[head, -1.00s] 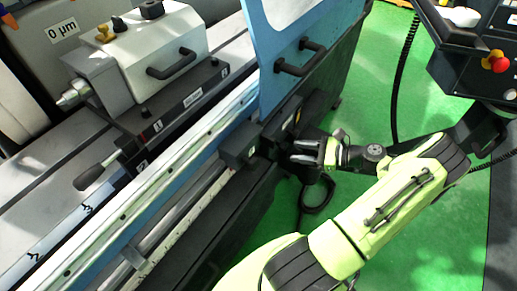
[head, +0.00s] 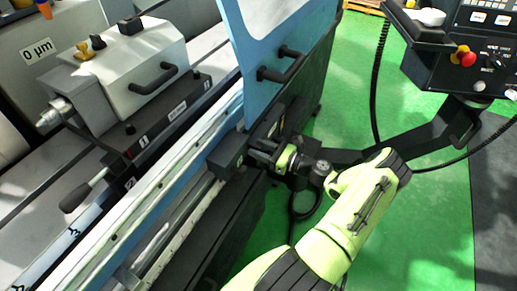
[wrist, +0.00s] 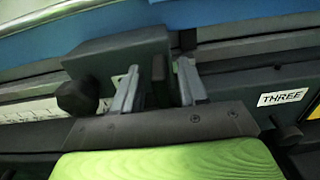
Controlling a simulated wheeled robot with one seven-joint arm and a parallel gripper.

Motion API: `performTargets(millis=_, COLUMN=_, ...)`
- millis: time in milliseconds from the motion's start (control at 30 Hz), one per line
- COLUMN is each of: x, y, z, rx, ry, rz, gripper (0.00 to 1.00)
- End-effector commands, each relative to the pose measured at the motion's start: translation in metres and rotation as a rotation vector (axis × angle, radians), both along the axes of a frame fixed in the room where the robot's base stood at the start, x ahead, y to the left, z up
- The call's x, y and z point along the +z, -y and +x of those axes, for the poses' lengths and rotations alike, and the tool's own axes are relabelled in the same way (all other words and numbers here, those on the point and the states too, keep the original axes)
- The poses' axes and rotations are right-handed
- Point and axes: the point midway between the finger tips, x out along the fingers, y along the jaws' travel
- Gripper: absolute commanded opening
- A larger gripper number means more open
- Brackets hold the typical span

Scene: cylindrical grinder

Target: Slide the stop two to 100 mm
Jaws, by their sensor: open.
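A dark block-shaped stop (wrist: 112,52) with a round knob (wrist: 76,97) sits on the rail in the wrist view. It also shows in the head view (head: 228,155). No number is readable on it, so I cannot tell whether it is stop two. Another dark part at the right carries the label THREE (wrist: 283,97). My gripper (wrist: 158,68) is at the rail, its two fingers apart, overlapping the right end of the block. A dark upright piece shows between the fingers; I cannot tell whether they touch it. In the head view my gripper (head: 264,156) is just right of the block.
A pale scale strip (head: 190,217) runs along the rail left of the block; its figures are unreadable. A blue door (head: 280,40) with a black handle (head: 280,66) stands above the rail. A control panel (head: 460,50) is at the upper right.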

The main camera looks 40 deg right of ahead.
Motion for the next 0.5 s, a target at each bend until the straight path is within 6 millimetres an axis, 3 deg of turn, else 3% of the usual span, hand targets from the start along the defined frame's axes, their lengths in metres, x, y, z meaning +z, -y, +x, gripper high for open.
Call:
performTargets(millis=333, x=0.0001, y=-0.0026, z=0.0075, rx=-0.001, ry=0.000, rz=0.000, gripper=0.41)
performTargets(millis=500, x=0.0001, y=-0.0025, z=0.0072, rx=-0.001, ry=0.000, rz=0.000, gripper=0.15)
